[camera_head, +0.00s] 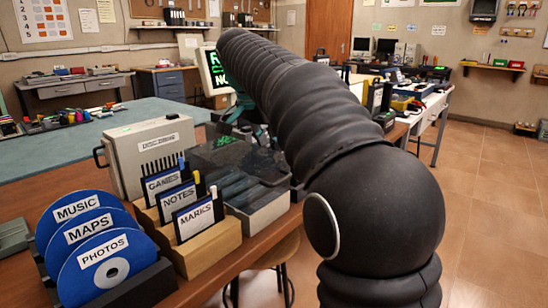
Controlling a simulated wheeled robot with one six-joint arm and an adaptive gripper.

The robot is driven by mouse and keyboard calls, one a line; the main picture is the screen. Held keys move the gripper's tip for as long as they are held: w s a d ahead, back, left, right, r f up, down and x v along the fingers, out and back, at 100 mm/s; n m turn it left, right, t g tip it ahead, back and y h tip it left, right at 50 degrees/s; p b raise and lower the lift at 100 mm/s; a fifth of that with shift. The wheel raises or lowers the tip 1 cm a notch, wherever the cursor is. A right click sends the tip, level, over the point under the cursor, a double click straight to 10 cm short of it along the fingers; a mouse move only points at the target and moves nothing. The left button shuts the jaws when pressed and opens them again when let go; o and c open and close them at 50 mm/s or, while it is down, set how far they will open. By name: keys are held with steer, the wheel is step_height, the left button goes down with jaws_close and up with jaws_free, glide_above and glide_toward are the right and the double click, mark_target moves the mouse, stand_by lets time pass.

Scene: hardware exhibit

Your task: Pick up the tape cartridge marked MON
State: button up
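I cannot make out a tape cartridge marked MON in the head view. A smoky clear-lidded case (232,150) stands on the wooden bench, with several dark slab-like items (240,187) at its front; no marking on them is readable. My black ribbed arm rises from the lower right and reaches up and left over the case. A dark teal part (238,108) shows under the arm's far end, above the back of the case, and seems to be my gripper. Its fingertips are mostly hidden, so I cannot tell its opening or whether it holds anything.
Blue discs labelled MUSIC, MAPS and PHOTOS (105,262) stand in a rack at front left. Floppy disks GAMES, NOTES, MARKS (197,219) stand in wooden holders. A beige disc drive (150,150) is behind them. A monitor (212,72) stands behind the arm. Tiled floor is free at right.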

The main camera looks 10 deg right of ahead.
jaws_close()
